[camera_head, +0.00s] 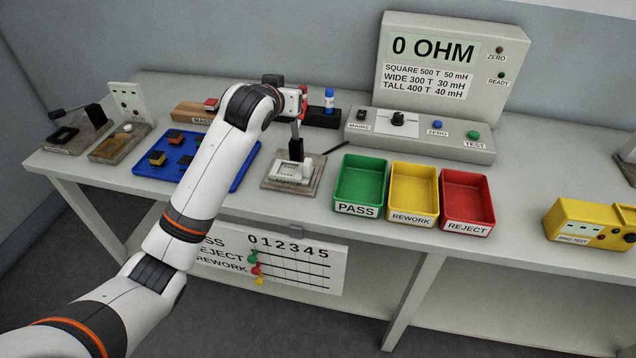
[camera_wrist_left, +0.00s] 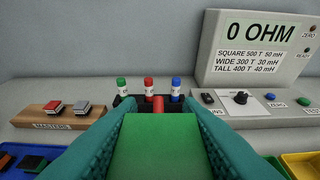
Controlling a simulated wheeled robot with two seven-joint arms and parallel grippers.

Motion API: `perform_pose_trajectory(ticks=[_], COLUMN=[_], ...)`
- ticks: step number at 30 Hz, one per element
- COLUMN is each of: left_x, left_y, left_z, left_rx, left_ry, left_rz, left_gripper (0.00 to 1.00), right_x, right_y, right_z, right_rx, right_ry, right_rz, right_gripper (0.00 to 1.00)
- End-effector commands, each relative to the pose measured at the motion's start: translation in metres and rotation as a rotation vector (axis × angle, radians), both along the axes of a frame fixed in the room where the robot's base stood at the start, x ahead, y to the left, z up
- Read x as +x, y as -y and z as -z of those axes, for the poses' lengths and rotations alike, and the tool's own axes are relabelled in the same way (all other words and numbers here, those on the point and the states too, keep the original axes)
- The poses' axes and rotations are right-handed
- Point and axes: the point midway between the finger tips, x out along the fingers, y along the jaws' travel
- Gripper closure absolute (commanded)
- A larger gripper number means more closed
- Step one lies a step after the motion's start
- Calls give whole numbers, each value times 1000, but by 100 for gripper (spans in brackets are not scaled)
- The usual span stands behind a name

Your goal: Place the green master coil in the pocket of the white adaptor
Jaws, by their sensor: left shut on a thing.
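In the left wrist view, the green master coil (camera_wrist_left: 155,145) shows as a green block between the teal fingers of my left gripper (camera_wrist_left: 158,112), which is shut on it. A small red part shows at its far edge. In the head view my left gripper (camera_head: 298,103) is above the back of the bench, and the coil cannot be made out there. The white adaptor (camera_head: 288,171) sits on a beige base below and in front of the gripper, with a black upright part behind it. Its pocket is too small to make out. My right gripper is not in view.
The masters rack (camera_wrist_left: 60,116) holds a red and a grey block. Marker pens (camera_wrist_left: 122,86) stand in a black holder behind the coil. A blue tray (camera_head: 242,178) lies left, the green PASS bin (camera_head: 360,209) right. The meter (camera_head: 440,68) stands at the back.

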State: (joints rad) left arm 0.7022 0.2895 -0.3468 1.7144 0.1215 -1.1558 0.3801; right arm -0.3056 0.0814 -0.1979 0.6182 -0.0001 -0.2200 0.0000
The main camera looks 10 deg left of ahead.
Motion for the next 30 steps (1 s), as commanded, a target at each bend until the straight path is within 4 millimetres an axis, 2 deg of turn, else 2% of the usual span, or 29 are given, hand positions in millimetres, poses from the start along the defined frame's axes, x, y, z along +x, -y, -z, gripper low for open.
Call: perform_pose_trajectory(ticks=[5, 9, 15, 30], left_x=[-1, -1, 0, 0], left_y=[-1, -1, -1, -1], left_z=[36, 74, 120, 177], left_rx=[2, 2, 1, 1], left_ry=[-9, -8, -5, -3], left_rz=[-2, -2, -2, 0], left_gripper=[91, 91, 91, 91], right_x=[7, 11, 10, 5], right_y=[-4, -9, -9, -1], right_z=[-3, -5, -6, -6], right_rx=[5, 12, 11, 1], right_ry=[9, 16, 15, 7], right_rz=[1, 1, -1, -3], right_gripper=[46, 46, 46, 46])
